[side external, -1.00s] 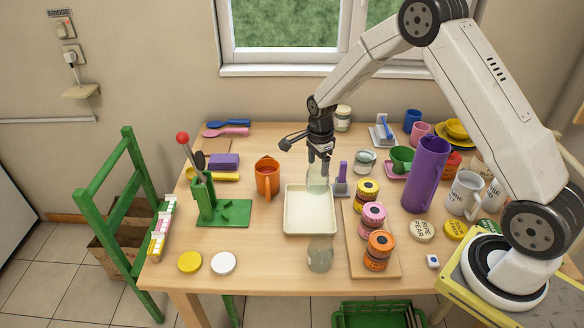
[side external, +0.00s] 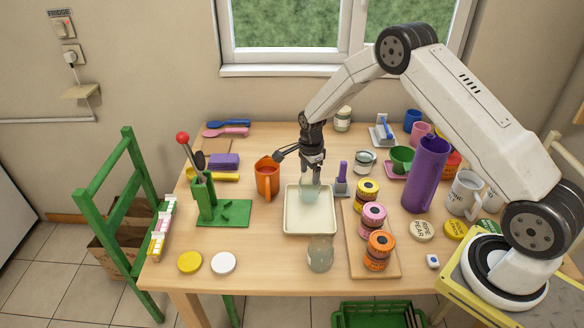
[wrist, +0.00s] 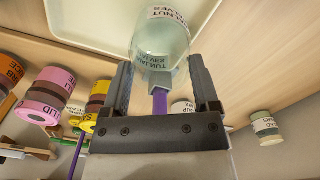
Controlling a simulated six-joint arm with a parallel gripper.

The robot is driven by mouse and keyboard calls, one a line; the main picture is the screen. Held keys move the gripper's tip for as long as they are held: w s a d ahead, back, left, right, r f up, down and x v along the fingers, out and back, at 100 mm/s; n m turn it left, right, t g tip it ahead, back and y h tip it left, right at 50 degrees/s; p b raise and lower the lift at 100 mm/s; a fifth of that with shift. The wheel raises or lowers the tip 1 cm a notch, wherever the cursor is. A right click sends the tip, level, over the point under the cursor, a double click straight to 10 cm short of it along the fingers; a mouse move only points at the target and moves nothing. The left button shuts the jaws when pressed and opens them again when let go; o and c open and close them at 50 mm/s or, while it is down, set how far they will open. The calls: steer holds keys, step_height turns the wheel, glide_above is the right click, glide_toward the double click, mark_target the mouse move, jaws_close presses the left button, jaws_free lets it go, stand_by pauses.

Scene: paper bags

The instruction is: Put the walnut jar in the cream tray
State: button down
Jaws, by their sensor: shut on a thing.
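The walnut jar (wrist: 160,45) is clear glass with a white label; in the wrist view the label reads "walnut halves" in part. My gripper (side external: 312,178) is shut on the jar, one finger on each side; the fingers also show in the wrist view (wrist: 160,85). In the side view the jar (side external: 309,190) is upright over the back part of the cream tray (side external: 310,220). I cannot tell whether its base touches the tray floor. The tray is shallow and rectangular, and otherwise empty.
A second glass jar (side external: 320,254) stands just in front of the tray. An orange jug (side external: 267,178) is to its left. Stacked labelled tins (side external: 375,217) stand on a board to its right, and a purple-handled tool (side external: 342,178) is behind right.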

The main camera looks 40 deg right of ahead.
steer(key=shift+f, duration=0.6)
steer(key=shift+f, duration=0.15)
jaws_free()
step_height(320, 180, up, 12)
stand_by(0.6)
steer(key=shift+s+r, duration=0.1)
steer(key=shift+r, duration=0.1)
stand_by(0.4)
